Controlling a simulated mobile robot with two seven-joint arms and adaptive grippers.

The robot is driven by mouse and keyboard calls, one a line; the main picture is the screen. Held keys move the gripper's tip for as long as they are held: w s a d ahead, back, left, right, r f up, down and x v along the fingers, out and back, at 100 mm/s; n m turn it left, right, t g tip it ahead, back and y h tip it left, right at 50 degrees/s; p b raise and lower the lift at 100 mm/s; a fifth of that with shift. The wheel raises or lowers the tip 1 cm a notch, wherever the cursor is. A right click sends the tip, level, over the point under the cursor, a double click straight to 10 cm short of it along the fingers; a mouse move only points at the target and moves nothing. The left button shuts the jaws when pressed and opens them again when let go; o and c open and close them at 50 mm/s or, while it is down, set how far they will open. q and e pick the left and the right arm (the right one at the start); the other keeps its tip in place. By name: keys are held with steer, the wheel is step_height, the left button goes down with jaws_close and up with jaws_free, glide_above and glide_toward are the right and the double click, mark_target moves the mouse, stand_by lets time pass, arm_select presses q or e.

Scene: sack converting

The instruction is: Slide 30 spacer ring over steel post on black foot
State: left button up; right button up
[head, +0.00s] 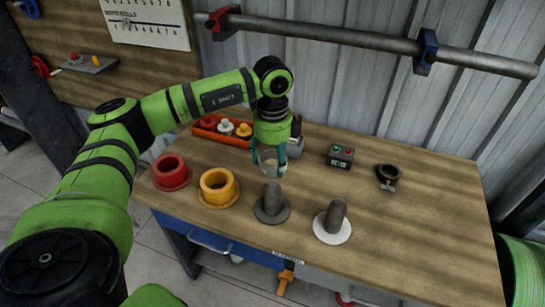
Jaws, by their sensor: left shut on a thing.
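The steel post (272,194) stands upright on a round black foot (264,218) near the front middle of the table. My left gripper (268,170) points down just behind and above the post, apart from it as far as I can see. Its fingers are shut on a small grey ring (268,160), taken to be the spacer ring; the fingers partly cover it and no number is readable. A second grey post (336,212) stands on a white foot (344,235) to the right. My right gripper is not in view.
A red flanged hollow piece (171,171) and a yellow one (217,187) stand left of the post. Behind are an orange tray (207,136) with small parts, a button box (340,156) and a dark clamp (387,177). The table's right side is clear.

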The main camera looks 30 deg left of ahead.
mark_target(273, 195)
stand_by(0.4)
arm_select(q)
steer(key=shift+f+b, duration=0.9)
steer(key=shift+f, duration=0.2)
steer(key=shift+f+b, duration=4.35)
steer(key=shift+f, duration=1.95)
steer(key=o, duration=1.6)
steer(key=shift+f, duration=0.1)
step_height(273, 195, up, 12)
steer(key=shift+r, duration=0.1)
